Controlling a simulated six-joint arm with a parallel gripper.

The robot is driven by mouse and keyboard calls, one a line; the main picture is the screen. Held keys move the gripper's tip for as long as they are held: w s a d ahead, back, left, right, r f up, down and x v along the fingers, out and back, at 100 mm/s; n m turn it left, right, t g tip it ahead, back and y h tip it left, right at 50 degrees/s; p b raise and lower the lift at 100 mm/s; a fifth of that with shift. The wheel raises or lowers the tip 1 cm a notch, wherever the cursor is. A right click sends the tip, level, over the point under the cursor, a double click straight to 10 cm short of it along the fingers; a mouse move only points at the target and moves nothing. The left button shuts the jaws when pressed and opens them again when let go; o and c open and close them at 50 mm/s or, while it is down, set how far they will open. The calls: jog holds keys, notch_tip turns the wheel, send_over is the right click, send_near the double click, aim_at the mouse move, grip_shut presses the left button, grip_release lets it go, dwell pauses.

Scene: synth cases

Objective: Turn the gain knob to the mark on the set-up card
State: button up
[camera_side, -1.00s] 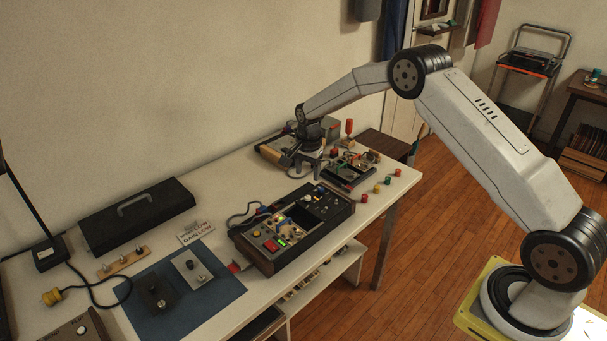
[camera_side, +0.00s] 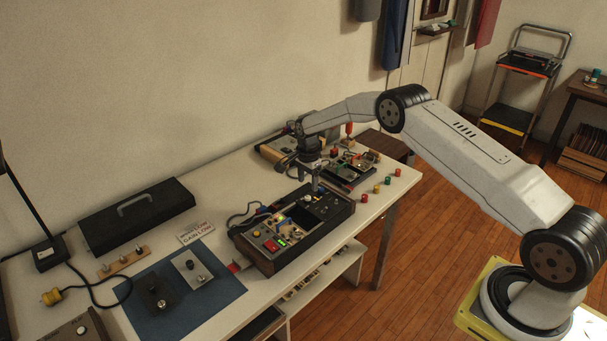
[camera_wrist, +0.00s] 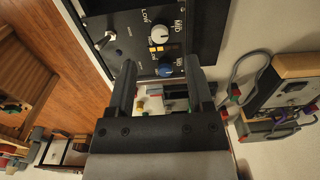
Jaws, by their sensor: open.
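My gripper (camera_side: 316,186) is over the far part of the dark control box (camera_side: 262,262). In the wrist view its two fingers are apart, with nothing held between them, and the gripper (camera_wrist: 161,69) points at the box's panel. A white knob (camera_wrist: 158,34) with LOW and MID lettering around it lies just beyond the fingertips. A blue knob (camera_wrist: 165,70) lies between the fingertips in the picture; I cannot tell any contact. Which knob is gain, and its exact setting, I cannot read.
A second panel (camera_side: 350,170) and several coloured caps stand to the right. A blue mat (camera_side: 215,297) with two small knob boxes and a black case (camera_side: 135,215) are on the left.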

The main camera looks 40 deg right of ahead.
aim_at(308, 197)
jog(key=shift+f, duration=3)
grip_shut()
